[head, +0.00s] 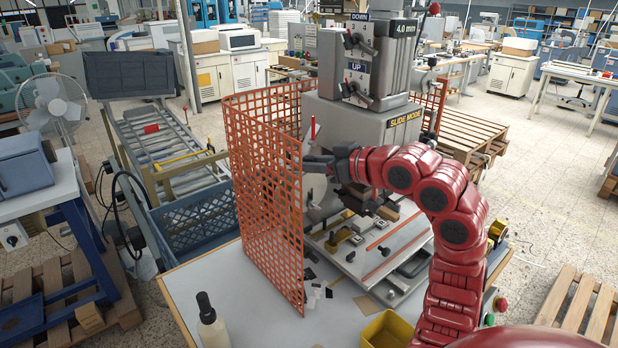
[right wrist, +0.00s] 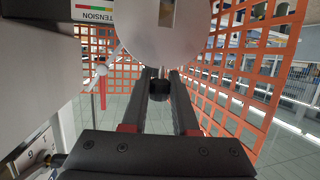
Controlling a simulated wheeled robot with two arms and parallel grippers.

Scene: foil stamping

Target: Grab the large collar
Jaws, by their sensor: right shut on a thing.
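The large collar (right wrist: 158,87) appears to be the small dark round piece between my right fingertips in the right wrist view. It sits just in front of a pale round disc (right wrist: 165,30). My right gripper (right wrist: 159,80) is shut on it, with one finger on each side. In the head view my right gripper (head: 312,163) reaches left across the front of the grey press (head: 365,118), close to the orange mesh guard. The disc (head: 314,187) shows just below the fingers there. The collar itself cannot be made out in the head view. My left gripper is not in view.
The orange mesh guard (head: 262,150) stands close left of my right gripper. A bottle (head: 211,322) and a yellow bin (head: 388,330) are at the bench's front. A blue crate (head: 195,222) is at left.

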